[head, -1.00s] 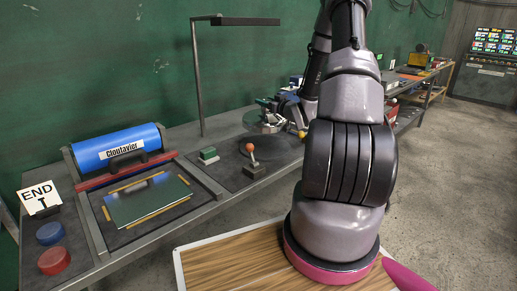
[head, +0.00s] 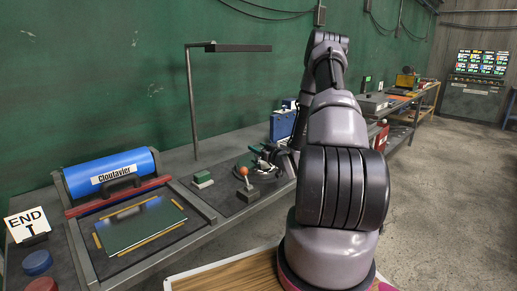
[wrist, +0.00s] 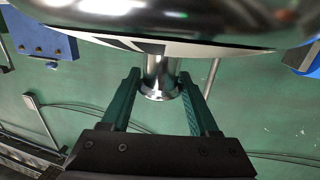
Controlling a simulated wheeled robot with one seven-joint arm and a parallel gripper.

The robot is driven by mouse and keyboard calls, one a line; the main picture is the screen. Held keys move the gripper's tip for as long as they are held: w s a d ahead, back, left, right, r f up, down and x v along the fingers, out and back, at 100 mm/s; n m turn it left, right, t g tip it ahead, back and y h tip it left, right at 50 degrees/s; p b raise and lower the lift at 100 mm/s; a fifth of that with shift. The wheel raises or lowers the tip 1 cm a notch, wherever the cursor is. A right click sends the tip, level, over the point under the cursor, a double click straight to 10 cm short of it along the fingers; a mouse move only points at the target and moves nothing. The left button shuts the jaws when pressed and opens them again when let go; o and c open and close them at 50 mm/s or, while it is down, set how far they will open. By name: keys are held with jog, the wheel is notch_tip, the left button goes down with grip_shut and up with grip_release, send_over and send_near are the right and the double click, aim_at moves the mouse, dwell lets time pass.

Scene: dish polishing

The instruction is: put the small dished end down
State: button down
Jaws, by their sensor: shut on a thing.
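The small dished end (wrist: 160,20) fills the top of the wrist view as a shiny curved metal surface with a pale rim beneath it. A short metal stem with a flared end (wrist: 160,78) stands below it, between the two green fingers of my gripper (wrist: 159,82). My gripper is shut on the dished end. In the head view my gripper (head: 266,157) is small, above the workbench and beyond the orange-knobbed lever. My arm partly hides that area, and the dished end is hard to make out there.
The workbench (head: 210,165) carries a blue cylinder labelled Cloutavier (head: 110,173), a dark plate (head: 140,222), a green button block (head: 203,179) and an orange-knobbed lever (head: 246,183). A lamp post (head: 191,105) rises behind. A blue box (head: 283,124) stands farther along.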

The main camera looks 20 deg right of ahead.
jog(key=shift+c, duration=0.7)
grip_release()
jog(key=shift+f, duration=0.1)
